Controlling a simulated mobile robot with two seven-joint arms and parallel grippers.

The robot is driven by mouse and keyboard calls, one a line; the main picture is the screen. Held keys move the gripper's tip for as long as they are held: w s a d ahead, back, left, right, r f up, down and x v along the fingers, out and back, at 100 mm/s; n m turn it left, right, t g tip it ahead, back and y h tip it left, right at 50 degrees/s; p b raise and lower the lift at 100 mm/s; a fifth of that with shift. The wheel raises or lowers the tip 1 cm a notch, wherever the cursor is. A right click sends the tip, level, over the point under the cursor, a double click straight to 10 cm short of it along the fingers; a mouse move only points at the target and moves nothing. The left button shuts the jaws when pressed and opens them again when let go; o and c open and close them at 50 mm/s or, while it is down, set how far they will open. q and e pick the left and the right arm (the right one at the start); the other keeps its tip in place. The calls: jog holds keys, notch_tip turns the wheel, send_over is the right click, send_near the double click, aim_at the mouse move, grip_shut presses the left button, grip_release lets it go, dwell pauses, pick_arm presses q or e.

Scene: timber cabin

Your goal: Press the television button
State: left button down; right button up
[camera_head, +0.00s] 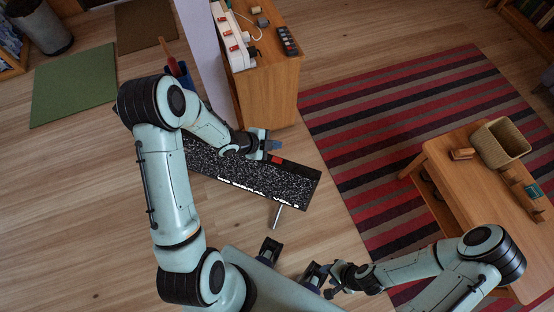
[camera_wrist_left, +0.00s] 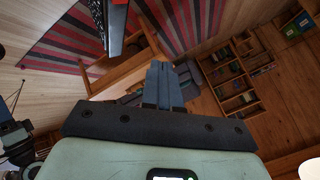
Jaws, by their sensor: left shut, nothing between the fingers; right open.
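The television (camera_head: 258,184) is a dark, tilted panel with a black-and-white static screen, on a thin metal stand in the middle of the head view. A red patch (camera_head: 276,160), which looks like its button, sits on its upper edge. My left gripper (camera_head: 270,146) is shut and empty, just above this edge beside the red patch; I cannot tell whether they touch. In the left wrist view the shut fingers (camera_wrist_left: 162,77) point away from the television's dark edge (camera_wrist_left: 116,32), which is at upper left. My right gripper (camera_head: 320,284) is open and empty, low in the head view.
A wooden cabinet (camera_head: 268,95) holding a white power strip (camera_head: 232,38) and a remote (camera_head: 288,40) stands behind the television. A wooden table (camera_head: 450,185) with a beige bin (camera_head: 500,143) is at right. The striped rug (camera_head: 370,120) between them is largely clear.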

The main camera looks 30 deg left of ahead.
pick_arm(q)
jog(key=shift+f, duration=0.1)
jog(key=b, duration=0.6)
send_over(275, 161)
notch_tip(275, 161, down, 8)
jog(key=shift+s+r, duration=0.1)
jog(key=shift+r, duration=0.1)
jog(key=shift+f+b, duration=0.5)
jog(key=shift+b, duration=0.05)
jog(key=shift+f, duration=0.15)
dwell(1.2)
jog(key=shift+f+b, duration=0.3)
jog(key=shift+b, duration=0.1)
